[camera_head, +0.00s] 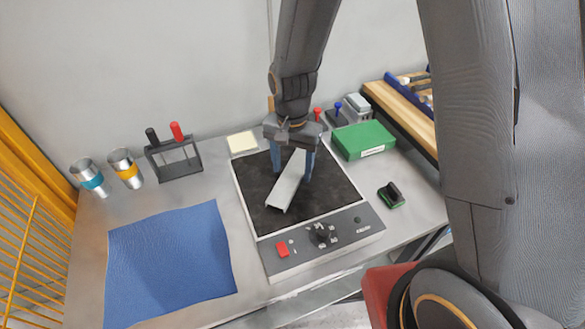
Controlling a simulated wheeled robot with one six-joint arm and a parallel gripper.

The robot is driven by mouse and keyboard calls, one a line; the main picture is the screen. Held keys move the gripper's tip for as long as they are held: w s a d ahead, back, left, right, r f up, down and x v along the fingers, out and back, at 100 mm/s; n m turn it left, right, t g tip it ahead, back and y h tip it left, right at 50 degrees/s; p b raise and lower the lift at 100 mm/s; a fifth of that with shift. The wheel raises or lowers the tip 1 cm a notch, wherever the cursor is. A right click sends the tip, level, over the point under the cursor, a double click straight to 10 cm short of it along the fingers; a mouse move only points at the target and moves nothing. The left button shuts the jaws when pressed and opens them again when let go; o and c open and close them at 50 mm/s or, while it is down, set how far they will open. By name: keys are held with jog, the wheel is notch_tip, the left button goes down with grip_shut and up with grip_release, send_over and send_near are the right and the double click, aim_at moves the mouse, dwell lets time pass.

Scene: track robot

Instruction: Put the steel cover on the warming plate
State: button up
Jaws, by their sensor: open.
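The steel cover (286,188) is a long, silver, channel-shaped piece. It lies on the dark top of the warming plate (334,197), slanted from upper right to lower left, near the middle. The warming plate has a grey front panel with a red switch and a black knob. My gripper (292,171) points down over the far part of the cover, with one blue-grey finger on each side of it. The fingers are open; whether they touch the cover cannot be told. The far end of the cover is partly hidden by my gripper.
A blue cloth (168,262) lies at left. Two cups (126,168) and a black rack (174,157) stand behind it. A green box (363,140), a small black-and-green item (390,195) and a wooden board (403,117) are at right. A yellow wire rack (30,262) borders the left.

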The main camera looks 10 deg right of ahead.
aim_at(292, 173)
notch_tip(292, 173, up, 11)
jog(key=b, duration=0.2)
jog(key=s+d+n, duration=0.3)
jog(key=s+d, duration=0.1)
jog(key=d, duration=0.2)
jog(key=s+d+f+n+t, duration=0.1)
jog(key=s+d+n, duration=0.1)
jog(key=s+d, duration=0.3)
jog(key=shift+s+d+f+n, duration=0.2)
jog(key=shift+d+f+n, duration=0.15)
jog(key=shift+d, duration=0.9)
jog(key=shift+r, duration=0.1)
